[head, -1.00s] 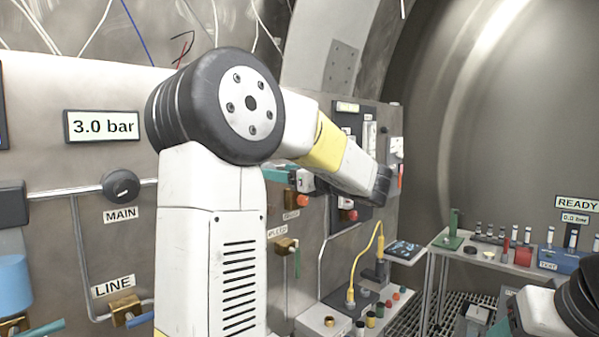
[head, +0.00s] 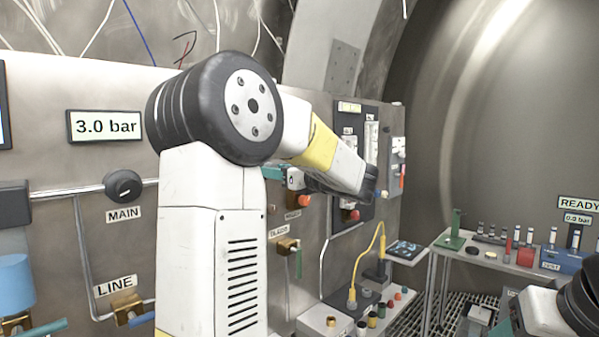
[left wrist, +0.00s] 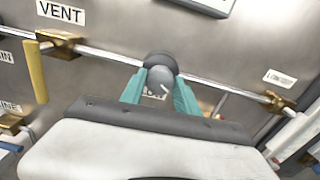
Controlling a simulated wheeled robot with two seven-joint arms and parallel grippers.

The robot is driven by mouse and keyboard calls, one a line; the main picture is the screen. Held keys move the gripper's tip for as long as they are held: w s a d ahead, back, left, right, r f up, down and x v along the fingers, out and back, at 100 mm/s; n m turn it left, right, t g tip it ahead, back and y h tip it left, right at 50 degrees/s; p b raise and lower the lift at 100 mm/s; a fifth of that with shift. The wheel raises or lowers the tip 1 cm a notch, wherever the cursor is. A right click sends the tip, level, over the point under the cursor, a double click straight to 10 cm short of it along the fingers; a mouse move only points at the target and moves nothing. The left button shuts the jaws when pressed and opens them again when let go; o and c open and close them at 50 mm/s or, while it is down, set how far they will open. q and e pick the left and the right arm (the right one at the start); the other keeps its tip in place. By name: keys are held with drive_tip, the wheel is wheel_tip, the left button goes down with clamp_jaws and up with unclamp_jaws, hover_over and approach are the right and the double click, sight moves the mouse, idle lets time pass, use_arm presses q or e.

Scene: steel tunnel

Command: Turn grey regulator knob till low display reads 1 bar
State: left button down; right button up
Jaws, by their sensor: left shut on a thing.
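In the left wrist view the grey regulator knob (left wrist: 161,70) sits on a steel pipe, with a pale mark on its face. My left gripper (left wrist: 160,80) has its teal fingers on either side of the knob and is shut on it. A label below the knob is mostly hidden by the gripper. In the head view my left arm covers the knob, and teal of my left gripper (head: 275,172) shows beside the forearm. The low display's reading cannot be seen; a grey panel edge (left wrist: 208,5) is cut off above the knob. My right gripper is not in view.
A display (head: 104,126) reads 3.0 bar above a dark MAIN knob (head: 123,186). A brass valve with a yellow handle (left wrist: 36,72) sits left of the knob, under VENT. Another brass fitting (left wrist: 277,102) is to the right. A bench (head: 480,257) stands at the right.

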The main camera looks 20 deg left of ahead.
use_arm(q)
drive_tip(key=shift+m, duration=0.4)
drive_tip(key=c, duration=0.9)
unclamp_jaws()
drive_tip(key=v, duration=0.8)
drive_tip(key=shift+a, duration=0.1)
